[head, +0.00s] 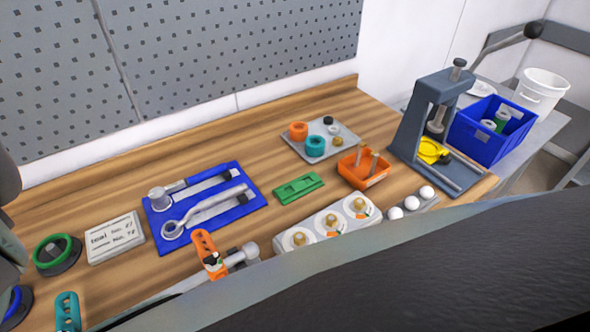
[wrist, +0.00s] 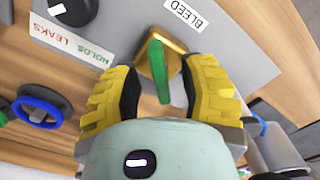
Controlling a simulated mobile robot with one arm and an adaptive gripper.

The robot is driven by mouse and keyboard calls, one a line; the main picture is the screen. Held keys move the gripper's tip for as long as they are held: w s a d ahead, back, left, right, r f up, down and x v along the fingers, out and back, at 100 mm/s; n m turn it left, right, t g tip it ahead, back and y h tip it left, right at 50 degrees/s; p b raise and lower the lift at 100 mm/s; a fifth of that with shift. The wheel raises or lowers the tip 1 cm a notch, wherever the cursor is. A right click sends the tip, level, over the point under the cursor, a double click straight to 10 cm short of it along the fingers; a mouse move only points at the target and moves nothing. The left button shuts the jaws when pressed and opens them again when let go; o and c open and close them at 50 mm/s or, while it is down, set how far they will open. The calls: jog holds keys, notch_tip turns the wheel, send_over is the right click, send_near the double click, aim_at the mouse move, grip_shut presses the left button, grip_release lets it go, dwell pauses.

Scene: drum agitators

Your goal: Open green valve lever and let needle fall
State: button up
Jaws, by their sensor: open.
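In the wrist view the green valve lever (wrist: 160,72) sticks out from a brass valve body (wrist: 161,50) on a grey panel (wrist: 135,12), below a BLEED label (wrist: 186,13). My gripper (wrist: 161,80) is open, with one yellow finger on each side of the lever. I see a gap on both sides of the lever, and nothing is held. In the head view my dark arm covers the front right, and neither the lever nor my gripper shows.
HOLDS (wrist: 90,53) and LEAKS labels sit left of the valve, near a dark round part (wrist: 73,8). A blue-rimmed handwheel (wrist: 42,105) is farther left. The bench holds a blue tool tray (head: 205,205), an orange bin (head: 363,171) and a press (head: 435,120).

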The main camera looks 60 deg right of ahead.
dwell(0.3)
grip_shut()
dwell(0.3)
